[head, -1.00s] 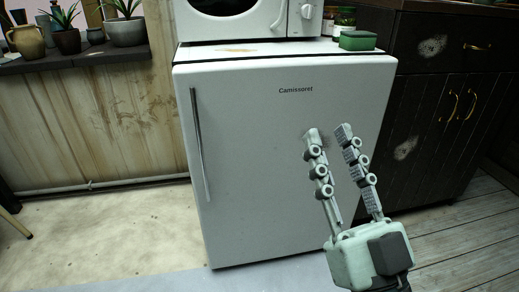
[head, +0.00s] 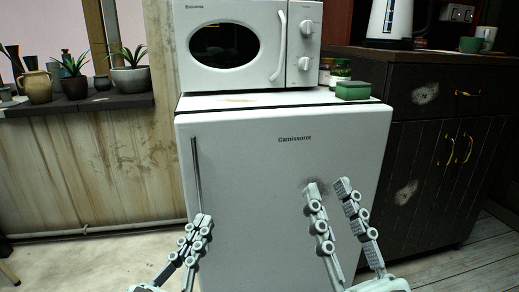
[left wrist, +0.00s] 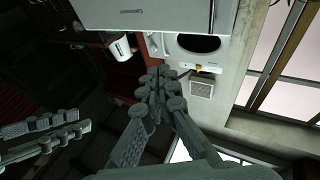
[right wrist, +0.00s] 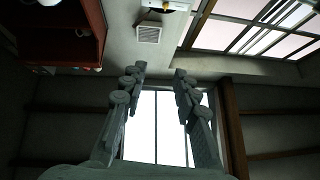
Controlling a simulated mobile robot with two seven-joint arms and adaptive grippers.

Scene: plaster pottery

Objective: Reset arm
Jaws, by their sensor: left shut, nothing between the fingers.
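My left gripper (head: 203,222) is low in the head view, in front of the lower left of the white fridge (head: 265,160). Its fingers are together, with nothing between them; they also meet in the left wrist view (left wrist: 160,75). My right gripper (head: 327,187) is to its right, in front of the fridge's right part. Its fingers point up and stand apart, empty. The right wrist view (right wrist: 158,75) also shows them apart, with a bright window behind. Neither gripper appears to hold anything.
A white microwave (head: 250,45) stands on the fridge, with a green sponge (head: 352,91) and jars (head: 340,72) to its right. A dark cabinet (head: 430,130) stands at the right. Potted plants (head: 130,77) line a shelf at the left.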

